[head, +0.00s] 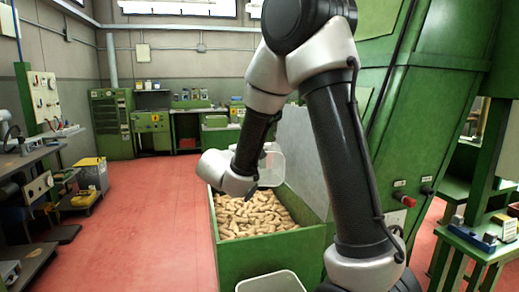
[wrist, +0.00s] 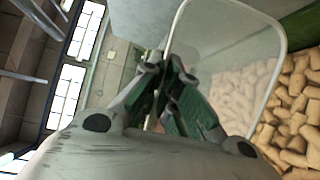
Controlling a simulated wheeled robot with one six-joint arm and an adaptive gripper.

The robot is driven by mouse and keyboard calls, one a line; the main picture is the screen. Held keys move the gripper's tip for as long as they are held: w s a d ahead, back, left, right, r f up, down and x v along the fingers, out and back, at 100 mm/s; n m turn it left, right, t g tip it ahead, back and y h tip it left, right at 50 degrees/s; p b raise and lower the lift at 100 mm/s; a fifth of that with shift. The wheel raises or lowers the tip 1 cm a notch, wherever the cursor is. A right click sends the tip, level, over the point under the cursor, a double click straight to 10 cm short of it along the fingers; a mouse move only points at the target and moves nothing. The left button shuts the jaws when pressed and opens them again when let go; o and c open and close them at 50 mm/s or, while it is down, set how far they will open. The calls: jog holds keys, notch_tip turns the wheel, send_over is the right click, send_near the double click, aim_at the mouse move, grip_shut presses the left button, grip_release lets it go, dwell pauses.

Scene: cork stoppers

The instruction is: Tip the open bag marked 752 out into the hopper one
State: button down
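A clear, see-through open container (head: 271,168), which I take for the bag, is above the green hopper (head: 262,262) in the head view. No number can be read on it. In the wrist view the bag (wrist: 225,40) fills the upper right, its pale rim curving round. My gripper (wrist: 168,72) has its fingers together at the bag's near edge and appears shut on it. The bag looks tilted over the hopper. Pale corks show through its wall; I cannot tell whether any are inside. In the head view my fingers are mostly hidden.
Loose corks (head: 255,212) fill the hopper. A white open-topped tub (head: 270,283) stands at the bottom edge. A tall green machine (head: 430,90) is at right, a workbench (head: 40,155) at left. Red floor (head: 150,220) between is clear.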

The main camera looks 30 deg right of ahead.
jog(key=w+r+g+y, duration=0.1)
jog(key=w+d+r+g+y, duration=0.1)
jog(key=w+r+n, duration=0.1)
jog(key=shift+w+d+r+g+y, duration=0.15)
jog(key=shift+w+d+g+y, duration=0.05)
jog(key=shift+d+g+y, duration=0.2)
jog(key=w+d+r+n+g+y, duration=0.2)
jog(key=w+r+n+g+y, duration=0.1)
jog(key=r+g+y, duration=0.3)
jog(key=shift+w+d+r+g+y, duration=0.25)
jog(key=shift+w+r+g, duration=0.3)
jog(key=shift+r+g, duration=0.85)
jog(key=shift+a+f+g, duration=0.1)
jog(key=shift+f+g, duration=0.3)
